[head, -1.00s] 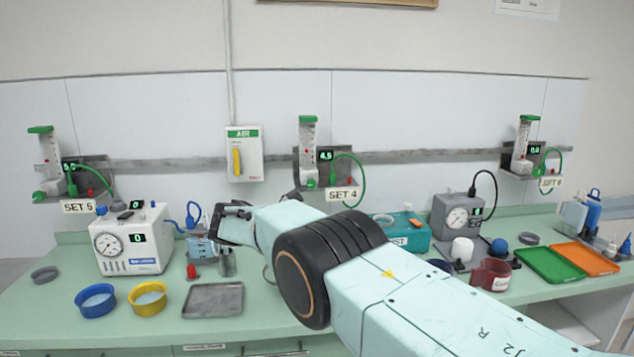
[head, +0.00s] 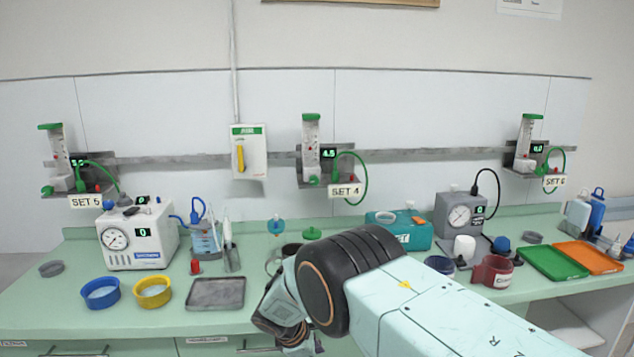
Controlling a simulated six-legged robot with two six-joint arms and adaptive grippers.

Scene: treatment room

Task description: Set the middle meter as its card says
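The middle meter (head: 311,145) hangs on the wall rail, an upright clear tube with a green cap and a green knob (head: 314,181) at its base. Its small display (head: 329,153) seems to read about 4.5. Its card (head: 345,191) reads SET 4. A green hose loops at its right. My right arm comes in from the lower right, and its gripper (head: 284,336) points down at the front edge of the counter, well below the meter and apart from it. Its fingers are partly hidden and their opening is unclear. My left gripper is not in view.
Similar meters hang at left (head: 58,158), card SET 5, and right (head: 525,145), card SET 6. An AIR box (head: 249,152) is left of the middle meter. Bowls, a grey tray (head: 216,293), gauge boxes and a teal box (head: 398,232) stand on the counter.

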